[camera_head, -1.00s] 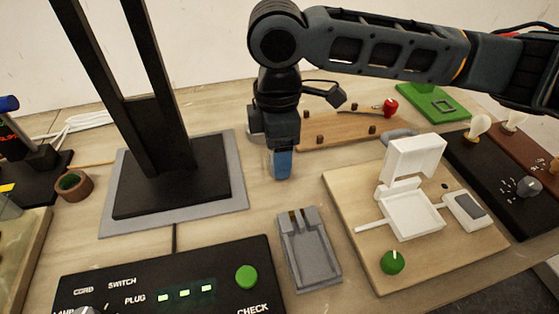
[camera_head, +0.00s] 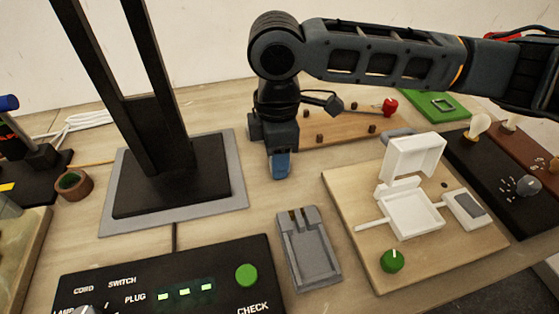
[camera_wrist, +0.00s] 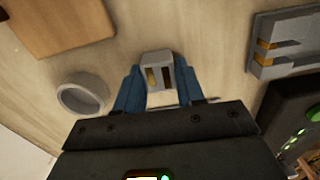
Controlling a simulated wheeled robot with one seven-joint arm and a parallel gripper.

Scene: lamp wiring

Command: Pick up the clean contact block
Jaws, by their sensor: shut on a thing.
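A small grey contact block (camera_wrist: 158,72) with a brass strip and a dark slot shows in the wrist view. It sits between the blue fingers of my gripper (camera_wrist: 159,80), which is shut on it. In the head view my gripper (camera_head: 280,166) points down low over the table, behind the grey holder. The block is hidden there by the fingers. I cannot tell whether the block touches the table.
A grey holder with brass contacts (camera_head: 309,257) stands in front of my gripper. The black check panel (camera_head: 230,302) is front left, and a black upright stand (camera_head: 205,180) is left. A wooden board with a white box (camera_head: 345,200) is right. A grey ring (camera_wrist: 82,108) lies near my fingers.

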